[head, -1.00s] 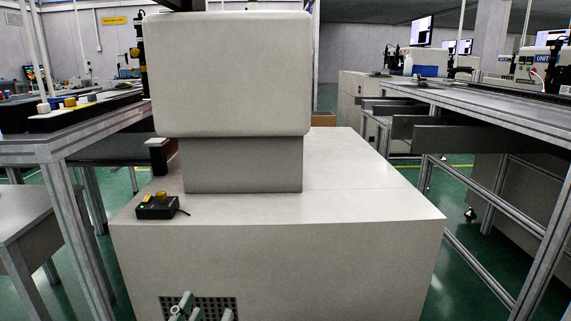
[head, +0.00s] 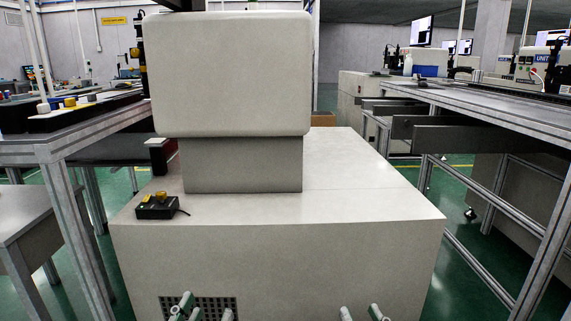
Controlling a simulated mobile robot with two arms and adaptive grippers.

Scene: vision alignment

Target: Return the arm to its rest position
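My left gripper (head: 206,307) shows at the bottom edge of the head view, left of the middle. Its grey-green fingertips stand apart with nothing seen between them, in front of the dark vent grid of the white machine. My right gripper (head: 361,312) shows only as two fingertips at the bottom edge, right of the middle. These tips are also apart with nothing seen between them. Both arms and the rest of both grippers are hidden below the frame.
A large white machine (head: 375,208) stands straight ahead, with a black control box (head: 157,207) on its ledge. A metal-framed table (head: 35,150) stands at the left and a long metal bench (head: 490,105) at the right. Green floor shows between them.

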